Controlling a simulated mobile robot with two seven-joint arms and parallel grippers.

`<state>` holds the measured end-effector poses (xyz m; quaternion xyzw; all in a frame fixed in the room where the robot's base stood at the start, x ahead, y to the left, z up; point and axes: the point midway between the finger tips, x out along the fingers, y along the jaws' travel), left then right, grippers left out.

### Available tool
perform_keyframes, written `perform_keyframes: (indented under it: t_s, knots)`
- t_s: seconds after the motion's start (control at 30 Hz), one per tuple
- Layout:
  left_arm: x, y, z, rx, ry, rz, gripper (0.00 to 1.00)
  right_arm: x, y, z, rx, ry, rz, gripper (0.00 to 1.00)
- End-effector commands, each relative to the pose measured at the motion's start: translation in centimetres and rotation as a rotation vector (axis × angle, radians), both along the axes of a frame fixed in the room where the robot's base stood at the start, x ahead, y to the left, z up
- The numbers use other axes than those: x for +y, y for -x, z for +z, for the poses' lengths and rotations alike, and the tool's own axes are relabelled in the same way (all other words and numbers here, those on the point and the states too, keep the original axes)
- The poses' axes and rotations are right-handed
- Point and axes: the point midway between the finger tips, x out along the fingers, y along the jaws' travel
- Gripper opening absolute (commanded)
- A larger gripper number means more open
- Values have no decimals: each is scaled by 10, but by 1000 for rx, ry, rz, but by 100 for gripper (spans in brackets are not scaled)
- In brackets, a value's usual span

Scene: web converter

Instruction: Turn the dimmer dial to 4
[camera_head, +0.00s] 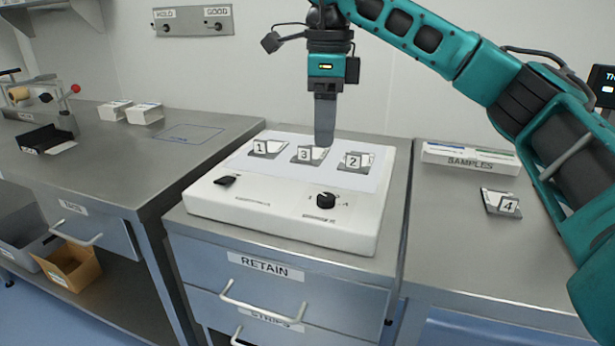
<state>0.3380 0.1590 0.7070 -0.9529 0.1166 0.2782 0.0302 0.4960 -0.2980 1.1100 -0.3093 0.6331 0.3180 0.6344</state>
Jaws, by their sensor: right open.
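The dimmer dial (326,200) is a small black round knob on the front right of a white light box (290,222). Small marks surround the knob, but the setting it points to is too small to read. My right gripper (324,140) points straight down above the back of the box's lit panel, behind the dial and apart from it. Its fingers show edge-on, and it appears to hold nothing. My left gripper is not in view.
Samples numbered 1 (262,149), 3 (305,155) and 2 (353,161) lie on the panel. A black switch (226,181) sits at the box's front left. Sample 4 (506,204) and a SAMPLES tray (467,163) are on the right counter. The box's front controls are unobstructed.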

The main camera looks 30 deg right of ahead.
Motion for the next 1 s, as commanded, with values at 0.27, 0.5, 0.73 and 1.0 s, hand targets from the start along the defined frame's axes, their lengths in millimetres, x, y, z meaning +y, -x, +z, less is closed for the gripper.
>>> perform_keyframes:
  t_s: [0.27,0.5,0.73,1.0]
  knots:
    - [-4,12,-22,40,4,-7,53,-5,1,-25,2,15,-7,61]
    - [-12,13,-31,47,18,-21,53,-5,2,-73,2,15,-7,61]
    - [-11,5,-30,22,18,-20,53,-4,2,-110,-1,13,-8,61]
    - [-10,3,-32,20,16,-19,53,-4,2,-126,-2,12,-7,61]
